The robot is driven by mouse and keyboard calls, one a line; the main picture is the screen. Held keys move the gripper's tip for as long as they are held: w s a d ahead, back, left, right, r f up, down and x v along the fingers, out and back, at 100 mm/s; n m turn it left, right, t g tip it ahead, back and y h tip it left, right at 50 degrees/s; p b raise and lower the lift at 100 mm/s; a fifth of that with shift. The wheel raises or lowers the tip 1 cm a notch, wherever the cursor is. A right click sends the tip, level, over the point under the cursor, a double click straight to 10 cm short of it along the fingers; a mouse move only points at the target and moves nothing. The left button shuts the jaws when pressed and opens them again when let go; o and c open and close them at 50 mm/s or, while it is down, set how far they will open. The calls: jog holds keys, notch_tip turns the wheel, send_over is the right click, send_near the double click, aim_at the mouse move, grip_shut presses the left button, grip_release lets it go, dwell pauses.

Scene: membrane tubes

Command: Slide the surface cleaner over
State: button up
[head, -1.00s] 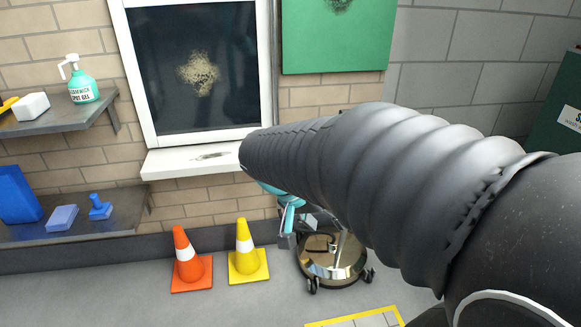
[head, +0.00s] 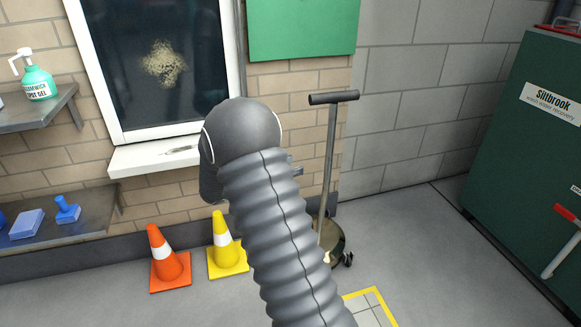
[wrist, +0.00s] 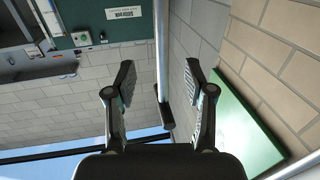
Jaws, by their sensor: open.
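The surface cleaner has a round metallic deck (head: 331,240) on small casters, partly hidden behind my arm in the head view. Its upright pole (head: 328,165) ends in a dark T-bar handle (head: 333,98). In the wrist view the pole (wrist: 161,50) and T-bar (wrist: 165,113) appear in the gap between my fingers, apart from both. My gripper (wrist: 159,85) is open and empty. The head view hides it behind my arm. I cannot tell exactly how far the pole is beyond the fingertips.
An orange cone (head: 168,265) and a yellow cone (head: 226,250) stand left of the cleaner. A yellow-edged floor grid (head: 372,308) lies in front. A green Siltbrook cabinet (head: 530,150) stands right. The floor between cleaner and cabinet is clear.

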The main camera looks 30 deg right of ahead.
aim_at(330, 154)
jog(key=shift+w+d, duration=0.1)
dwell(0.3)
jog(key=d, duration=0.4)
jog(key=d+p, duration=0.1)
jog(key=d, duration=0.8)
jog(key=shift+s+d+p, duration=0.25)
jog(key=shift+d+p, duration=0.1)
grip_shut()
